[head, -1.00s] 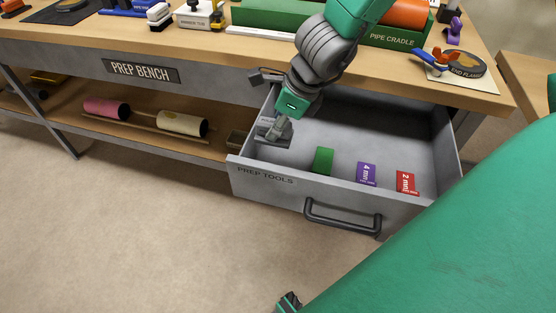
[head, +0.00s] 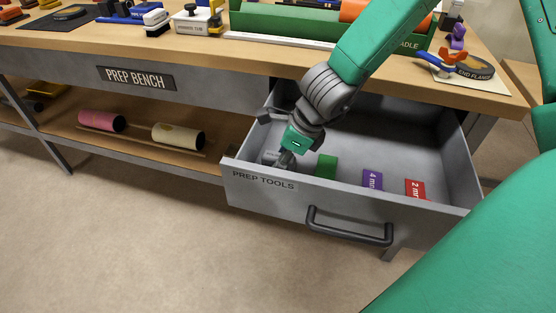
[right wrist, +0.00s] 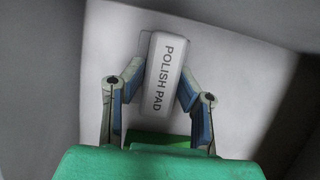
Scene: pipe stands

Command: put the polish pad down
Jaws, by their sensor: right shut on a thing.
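The polish pad (right wrist: 165,75) is a pale grey block with its name printed along it. In the right wrist view it sits between the two blue-lined fingers of my right gripper (right wrist: 160,95), which is shut on it. In the head view my right gripper (head: 284,160) reaches down into the left part of the open drawer (head: 262,182), labelled PREP TOOLS. The pad is low, close to the drawer floor; I cannot tell whether it touches. In the head view it is mostly hidden. My left gripper does not show.
A green block (head: 326,166), a purple 4 mm block (head: 372,180) and a red 2 mm block (head: 415,189) are in the drawer to the right. The drawer's middle and back floor look clear. The bench top (head: 270,52) overhangs its back.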

